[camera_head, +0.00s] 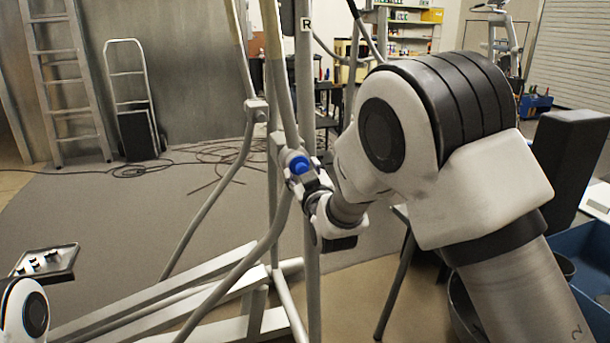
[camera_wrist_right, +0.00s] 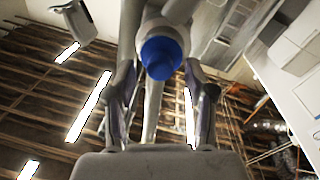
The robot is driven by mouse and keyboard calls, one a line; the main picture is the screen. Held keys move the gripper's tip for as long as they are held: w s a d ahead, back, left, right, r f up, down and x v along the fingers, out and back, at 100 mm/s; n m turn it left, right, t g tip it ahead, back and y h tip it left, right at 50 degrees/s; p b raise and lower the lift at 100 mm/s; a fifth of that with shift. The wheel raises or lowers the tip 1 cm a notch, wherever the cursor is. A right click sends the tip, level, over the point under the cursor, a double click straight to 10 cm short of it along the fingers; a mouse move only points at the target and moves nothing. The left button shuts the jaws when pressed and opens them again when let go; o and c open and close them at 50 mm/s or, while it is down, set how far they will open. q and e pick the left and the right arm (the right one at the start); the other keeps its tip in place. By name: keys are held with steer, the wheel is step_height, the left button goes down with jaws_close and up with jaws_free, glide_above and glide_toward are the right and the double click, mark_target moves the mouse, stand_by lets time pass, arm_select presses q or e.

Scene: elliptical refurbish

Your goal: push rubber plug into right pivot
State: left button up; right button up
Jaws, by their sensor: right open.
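The blue rubber plug (camera_head: 299,165) sits at the end of the right pivot, a short grey tube on the elliptical frame's upright (camera_head: 306,100), which carries an "R" label. In the right wrist view the round blue plug (camera_wrist_right: 161,57) covers the end of the grey pivot (camera_wrist_right: 164,32). How deep it sits I cannot tell. My right gripper (camera_head: 309,180) is at the plug, with its fingers open. In the right wrist view the gripper (camera_wrist_right: 160,75) has one finger on each side of the plug, with gaps visible. My left gripper is out of view; only part of my left arm shows.
The frame's grey tubes and long base rails (camera_head: 170,310) fill the middle. A small tray (camera_head: 62,268) with dark parts is at left. A blue bin (camera_head: 590,265) stands at right. Cables lie on the carpet behind, near a hand truck (camera_head: 130,95).

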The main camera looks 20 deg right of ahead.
steer(key=s, duration=1.2)
steer(key=shift+a+f, duration=0.25)
steer(key=shift+a, duration=0.05)
steer(key=shift+f, duration=0.1)
steer(key=s+d+f+m+g+p, duration=0.1)
steer(key=s+d+f+g+p, duration=0.15)
steer(key=f, duration=0.55)
steer(key=s+d+f+g+p, duration=0.1)
steer(key=s+f+g+p, duration=0.25)
steer(key=f, duration=0.45)
steer(key=s+d+f+m+g+p, duration=0.1)
steer(key=s+d+f+g+p, duration=0.2)
steer(key=f, duration=0.5)
steer(key=s+f+m+g+p, duration=0.1)
steer(key=s+f+g, duration=0.4)
steer(key=s, duration=0.7)
steer(key=s+a+f+g+y+p, duration=0.1)
steer(key=s+f+g, duration=0.3)
steer(key=s, duration=0.9)
steer(key=shift+s+f+m+g, duration=0.15)
steer(key=shift+f+m+g, duration=0.25)
steer(key=shift+f, duration=0.3)
